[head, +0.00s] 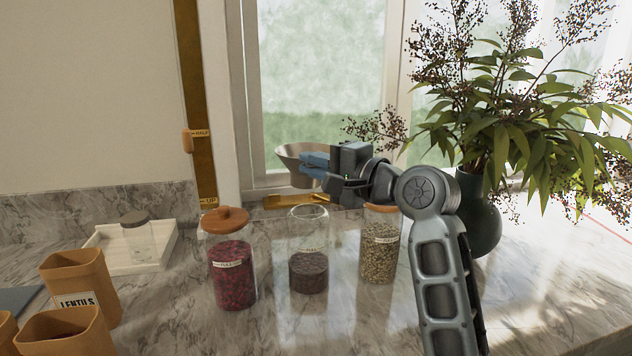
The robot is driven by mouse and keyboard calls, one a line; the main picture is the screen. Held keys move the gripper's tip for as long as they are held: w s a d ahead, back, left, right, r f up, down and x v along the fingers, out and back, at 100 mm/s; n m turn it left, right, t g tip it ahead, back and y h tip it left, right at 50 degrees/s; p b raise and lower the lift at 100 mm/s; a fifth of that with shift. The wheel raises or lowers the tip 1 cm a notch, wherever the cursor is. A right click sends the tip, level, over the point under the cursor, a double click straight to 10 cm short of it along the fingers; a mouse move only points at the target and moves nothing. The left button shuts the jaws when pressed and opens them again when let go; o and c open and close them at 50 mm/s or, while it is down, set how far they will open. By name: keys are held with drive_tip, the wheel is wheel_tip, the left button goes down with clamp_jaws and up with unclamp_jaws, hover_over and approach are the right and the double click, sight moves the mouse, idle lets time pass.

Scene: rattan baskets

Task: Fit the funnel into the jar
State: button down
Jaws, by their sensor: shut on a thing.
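My gripper (316,165) reaches in from the right with its blue fingers shut on the right side of the funnel. The funnel (293,158) is grey-beige with a wide mouth facing up. It is held in front of the window, behind and above the row of jars, and apart from them. Its lower end is not clear to see. The middle glass jar (309,247) stands upright with no lid and dark grains in its lower half. The gripper is above and beyond this jar.
A lidded jar of red contents (232,272) stands left of the open jar. A lidded jar of pale green grains (379,250) stands right. A dark plant vase (483,210) is at right, a white tray (164,247) at left. Orange canisters (82,280) stand front left.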

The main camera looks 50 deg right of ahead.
drive_tip(key=shift+d+r, duration=0.15)
drive_tip(key=shift+d, duration=0.15)
wheel_tip(320, 180, down, 6)
drive_tip(key=b, duration=0.3)
drive_tip(key=shift+a+r, duration=0.1)
idle(0.4)
drive_tip(key=shift+p, duration=0.65)
idle(1.9)
drive_tip(key=shift+f+b, duration=1.35)
drive_tip(key=shift+f, duration=0.95)
drive_tip(key=c, duration=1.1)
unclamp_jaws()
